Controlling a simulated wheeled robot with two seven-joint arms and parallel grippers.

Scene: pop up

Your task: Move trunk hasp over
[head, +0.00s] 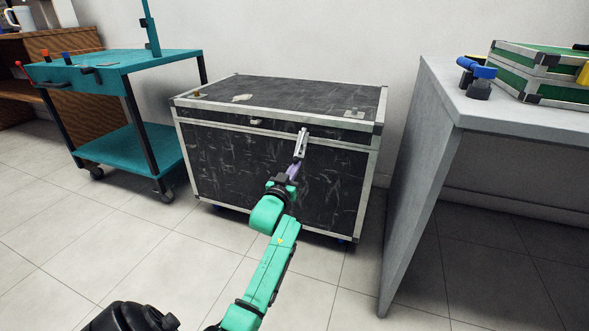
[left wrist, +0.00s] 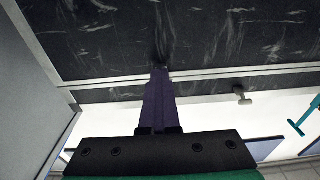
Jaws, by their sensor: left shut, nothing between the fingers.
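The black trunk (head: 250,165) with metal edging stands against the wall, its lid down. A light metal hasp (head: 302,142) shows near the right of its front, at the seam. A small metal fitting (head: 256,121) sits on the front to its left; it also seems to show in the left wrist view (left wrist: 242,96). My left gripper (head: 296,165) is shut and empty, its purple fingers at the hasp's lower end. I cannot tell whether they touch it. In the left wrist view the fingers (left wrist: 159,85) reach to the trunk and the hasp cannot be made out. My right gripper is out of view.
A grey table (head: 500,115) with a green case (head: 555,72) and a blue-handled item (head: 477,72) stands at right. A teal cart (head: 125,150) stands at left. The tiled floor in front of the trunk is clear apart from my arm.

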